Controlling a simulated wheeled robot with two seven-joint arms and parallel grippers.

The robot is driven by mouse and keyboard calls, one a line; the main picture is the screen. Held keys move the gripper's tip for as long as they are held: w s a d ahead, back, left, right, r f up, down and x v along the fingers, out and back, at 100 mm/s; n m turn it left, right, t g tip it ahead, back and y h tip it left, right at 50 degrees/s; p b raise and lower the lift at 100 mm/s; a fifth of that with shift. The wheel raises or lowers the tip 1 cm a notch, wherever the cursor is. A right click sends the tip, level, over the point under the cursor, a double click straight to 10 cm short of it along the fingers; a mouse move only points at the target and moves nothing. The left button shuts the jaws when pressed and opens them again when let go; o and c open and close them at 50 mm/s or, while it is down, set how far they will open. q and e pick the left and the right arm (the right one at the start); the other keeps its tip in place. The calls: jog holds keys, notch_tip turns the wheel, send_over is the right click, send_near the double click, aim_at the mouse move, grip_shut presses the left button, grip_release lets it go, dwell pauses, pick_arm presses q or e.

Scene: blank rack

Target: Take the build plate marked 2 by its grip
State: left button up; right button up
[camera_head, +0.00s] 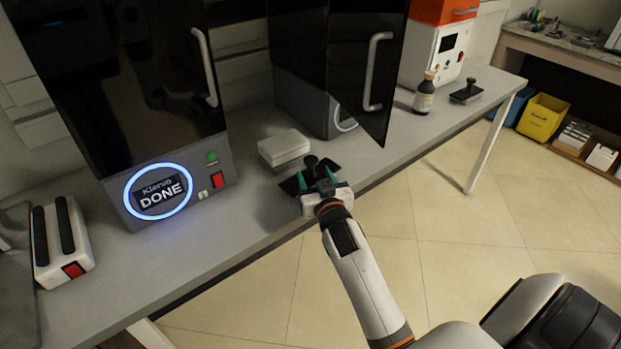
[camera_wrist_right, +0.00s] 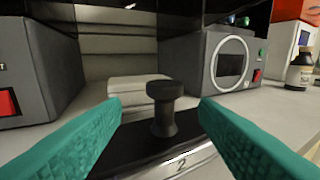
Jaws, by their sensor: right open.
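The build plate marked 2 (camera_wrist_right: 120,155) is a dark flat plate with a light front edge bearing the numeral. It lies near the front edge of the bench, and its dark end also shows in the head view (camera_head: 290,187). Its grip (camera_wrist_right: 164,108), a black knob on a short post, stands upright at its middle. My right gripper (camera_wrist_right: 162,112) is open, with its green fingers on either side of the grip and a gap to each. In the head view my right gripper (camera_head: 318,182) hides part of the plate. My left gripper is not in view.
A stack of white pads (camera_head: 284,147) lies just behind the plate. A brown bottle (camera_head: 425,94) and another black plate (camera_head: 466,93) are further right.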

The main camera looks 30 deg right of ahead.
aim_at(312, 168)
jog(key=x, duration=0.6)
jog(key=shift+s+d+f, duration=0.1)
jog(key=shift+d+f, duration=0.1)
jog(key=shift+f, duration=0.1)
jog(key=c, duration=1.1)
jog(key=shift+r, duration=0.1)
grip_shut()
